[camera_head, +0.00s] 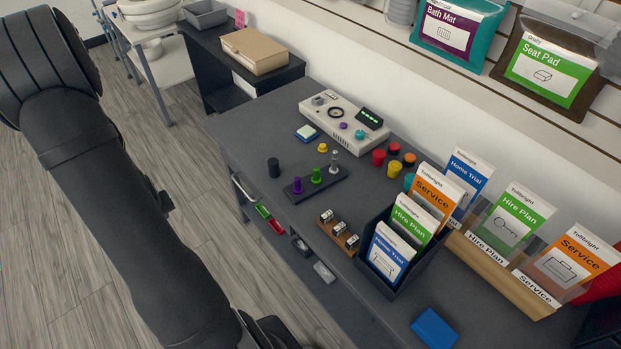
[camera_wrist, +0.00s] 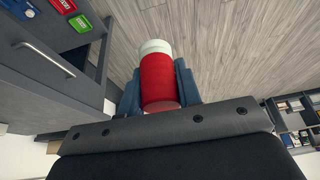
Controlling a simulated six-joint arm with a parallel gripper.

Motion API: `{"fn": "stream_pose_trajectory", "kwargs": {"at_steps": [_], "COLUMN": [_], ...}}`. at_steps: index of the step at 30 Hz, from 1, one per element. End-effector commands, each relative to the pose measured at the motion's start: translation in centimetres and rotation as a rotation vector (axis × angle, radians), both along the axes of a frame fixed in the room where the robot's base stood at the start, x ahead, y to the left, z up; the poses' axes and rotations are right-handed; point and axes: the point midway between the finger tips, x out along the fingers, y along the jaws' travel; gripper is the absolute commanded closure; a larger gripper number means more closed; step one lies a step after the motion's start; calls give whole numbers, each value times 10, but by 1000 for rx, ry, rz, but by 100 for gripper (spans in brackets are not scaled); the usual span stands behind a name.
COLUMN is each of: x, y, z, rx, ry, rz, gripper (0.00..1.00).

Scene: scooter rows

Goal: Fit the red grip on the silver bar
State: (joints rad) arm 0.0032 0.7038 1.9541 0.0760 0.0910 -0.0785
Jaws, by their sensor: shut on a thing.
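The red grip (camera_wrist: 157,82) shows in the wrist view as a red cylinder with a pale far end. My gripper (camera_wrist: 158,76) is shut on it, with one blue-grey finger on each side. The grip is held clear over the floor, beside the front of the counter. In the head view the silver bar (camera_head: 334,157) stands upright and bare at the right end of a dark base (camera_head: 337,182). A green piece (camera_head: 316,175) and a purple piece (camera_head: 297,185) stand beside it on the same base. My gripper and the red grip are out of the head view.
A black cylinder (camera_head: 273,167) stands left of the base. A wooden block (camera_head: 338,233) and dark card holder (camera_head: 411,269) stand in front and to the right. Red, yellow and orange caps (camera_head: 394,170) sit behind. A drawer handle (camera_head: 244,188) juts from the counter front.

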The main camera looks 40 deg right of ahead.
Motion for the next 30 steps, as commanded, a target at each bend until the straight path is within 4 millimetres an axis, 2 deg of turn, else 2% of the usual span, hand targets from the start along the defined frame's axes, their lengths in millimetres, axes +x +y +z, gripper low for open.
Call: {"fn": "stream_pose_trajectory", "kwargs": {"at_steps": [23, 26, 30], "x": [1, 5, 16], "y": [-3, -15, -55], "z": [1, 3, 10], "rx": [0, 1, 4], "ry": [0, 0, -2], "rz": [-5, -31, -111], "gripper": [92, 92, 92]}}
